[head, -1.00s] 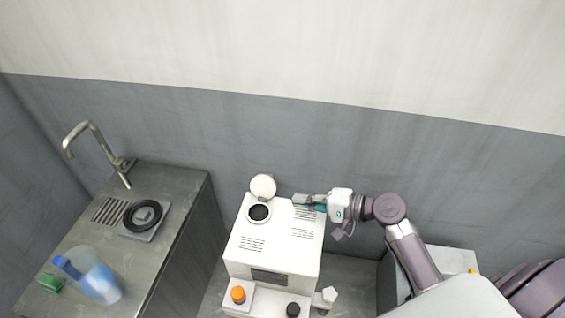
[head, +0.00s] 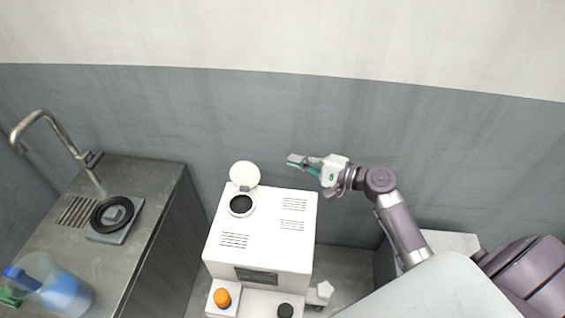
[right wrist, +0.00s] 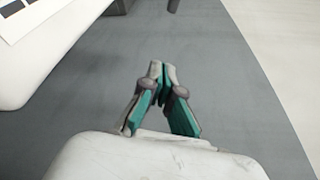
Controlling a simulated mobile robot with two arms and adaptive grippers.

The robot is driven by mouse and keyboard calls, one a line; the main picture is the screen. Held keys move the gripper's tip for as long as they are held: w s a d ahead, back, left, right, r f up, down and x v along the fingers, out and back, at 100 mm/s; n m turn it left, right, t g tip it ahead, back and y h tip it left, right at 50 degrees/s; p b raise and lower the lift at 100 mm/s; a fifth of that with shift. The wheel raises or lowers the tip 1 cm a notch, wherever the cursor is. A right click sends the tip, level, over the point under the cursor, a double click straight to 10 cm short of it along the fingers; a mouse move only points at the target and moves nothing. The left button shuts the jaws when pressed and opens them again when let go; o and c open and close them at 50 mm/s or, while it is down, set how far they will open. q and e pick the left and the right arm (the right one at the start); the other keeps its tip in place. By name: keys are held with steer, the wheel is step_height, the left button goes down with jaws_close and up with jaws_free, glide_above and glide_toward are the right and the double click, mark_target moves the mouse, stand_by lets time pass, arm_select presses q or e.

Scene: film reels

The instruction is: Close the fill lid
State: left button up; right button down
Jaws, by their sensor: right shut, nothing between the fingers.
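The fill lid (head: 244,174) is a round white disc that stands open, upright behind the dark round fill opening (head: 241,204). Both are at the back left of the top of the white machine (head: 262,252). My right gripper (head: 291,159) is shut and empty, to the right of the lid and apart from it, above the machine's back edge. In the right wrist view the green-padded fingertips (right wrist: 157,70) meet with nothing between them. A corner of the white machine shows at the upper left there. My left gripper is not in view.
A metal counter (head: 150,172) on the left holds a tap (head: 52,125), a black ring on a grey block (head: 112,213) and a blue jug (head: 62,292). The machine's front has an orange knob (head: 222,297) and a black knob (head: 285,310). A grey wall stands behind.

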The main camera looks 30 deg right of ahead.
mark_target(246, 172)
steer(key=w+a+p, duration=0.3)
steer(key=a+p, duration=0.2)
steer(key=a, duration=0.2)
steer(key=shift+w+a+r, duration=0.3)
steer(key=shift+w+a, duration=0.05)
steer(key=shift+w, duration=0.05)
